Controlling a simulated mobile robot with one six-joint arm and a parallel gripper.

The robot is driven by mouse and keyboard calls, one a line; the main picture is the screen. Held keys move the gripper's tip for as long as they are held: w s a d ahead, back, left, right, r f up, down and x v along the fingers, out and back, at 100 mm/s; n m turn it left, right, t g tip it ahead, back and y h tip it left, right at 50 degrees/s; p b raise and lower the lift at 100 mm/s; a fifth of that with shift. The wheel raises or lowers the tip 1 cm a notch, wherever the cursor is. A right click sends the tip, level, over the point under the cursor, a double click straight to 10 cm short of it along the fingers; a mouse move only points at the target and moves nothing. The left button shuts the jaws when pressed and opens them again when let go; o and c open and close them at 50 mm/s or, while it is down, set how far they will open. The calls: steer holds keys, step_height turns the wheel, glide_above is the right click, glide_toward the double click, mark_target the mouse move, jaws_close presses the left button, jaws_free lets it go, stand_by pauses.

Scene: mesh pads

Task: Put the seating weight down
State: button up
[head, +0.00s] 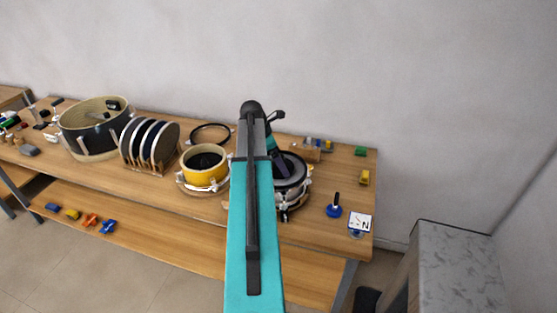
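My arm reaches up the middle of the view and bends down at its far end. My gripper (281,168) points down over a drum (290,199) with pale fittings around its rim, right of centre on the bench. The arm covers part of the gripper and the drum's left side, so I cannot tell whether the fingers are open or shut, or whether they hold anything. A small blue piece with an upright black handle (334,209) stands apart on the bench to the right; it may be the seating weight, but I cannot be sure.
The wooden bench (318,235) also bears a yellow drum (205,168), a rack of round pads (150,144), a black hoop (211,133) and a large dark shell (92,132). A white marked card (360,222) is near the right end. Bench surface around the blue piece is clear.

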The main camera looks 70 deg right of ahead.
steer(key=shift+d+r, duration=0.1)
steer(key=o, duration=1.8)
steer(key=shift+b+v, duration=1.75)
steer(key=shift+v, duration=4.25)
steer(key=shift+a, duration=0.2)
